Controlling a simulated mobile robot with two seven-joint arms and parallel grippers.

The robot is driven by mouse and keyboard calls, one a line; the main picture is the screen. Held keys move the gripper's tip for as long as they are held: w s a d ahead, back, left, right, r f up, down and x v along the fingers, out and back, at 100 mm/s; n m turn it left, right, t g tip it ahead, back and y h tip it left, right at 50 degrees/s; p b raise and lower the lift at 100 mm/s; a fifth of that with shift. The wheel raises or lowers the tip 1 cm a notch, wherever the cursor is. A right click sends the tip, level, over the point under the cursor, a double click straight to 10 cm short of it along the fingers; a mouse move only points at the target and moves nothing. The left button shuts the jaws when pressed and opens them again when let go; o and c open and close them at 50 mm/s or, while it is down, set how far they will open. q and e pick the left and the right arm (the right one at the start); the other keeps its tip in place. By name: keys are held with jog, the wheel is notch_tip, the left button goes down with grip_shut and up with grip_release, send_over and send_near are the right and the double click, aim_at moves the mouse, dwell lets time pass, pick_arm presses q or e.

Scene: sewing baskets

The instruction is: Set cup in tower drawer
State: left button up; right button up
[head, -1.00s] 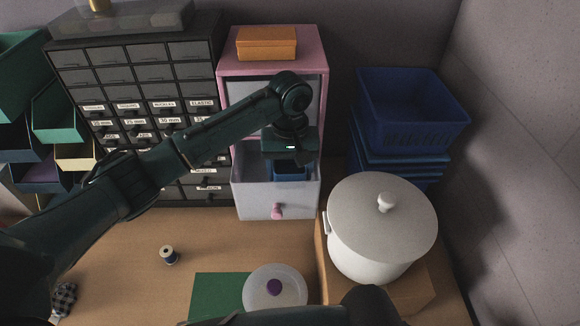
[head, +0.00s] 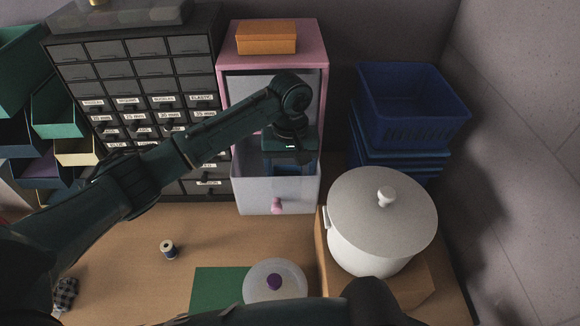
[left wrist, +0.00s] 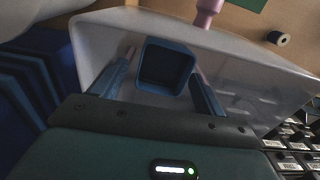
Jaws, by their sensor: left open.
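The blue square cup (left wrist: 165,67) sits inside the pulled-out translucent drawer (left wrist: 225,48), mouth toward the left wrist camera. The drawer (head: 252,195), with a pink knob, belongs to the pink tower (head: 322,62). My left gripper (left wrist: 165,85) reaches down into the drawer. Its two blue-grey fingers stand apart, one on each side of the cup, with the cup between them. In the head view the left gripper (head: 290,165) hides most of the cup. Whether the cup touches the drawer floor is not clear. My right gripper is not in view.
A dark cabinet of small drawers (head: 130,70) stands left of the tower. Blue stacked bins (head: 412,105) and a white lidded pot (head: 375,235) stand to the right. An orange box (head: 266,38) lies on top.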

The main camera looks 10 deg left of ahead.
pick_arm(q)
jog(key=shift+r, duration=0.1)
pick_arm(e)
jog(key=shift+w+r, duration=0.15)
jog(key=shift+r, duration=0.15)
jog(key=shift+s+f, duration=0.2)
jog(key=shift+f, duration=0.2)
pick_arm(q)
notch_tip(320, 180, up, 13)
jog(key=shift+s, duration=0.1)
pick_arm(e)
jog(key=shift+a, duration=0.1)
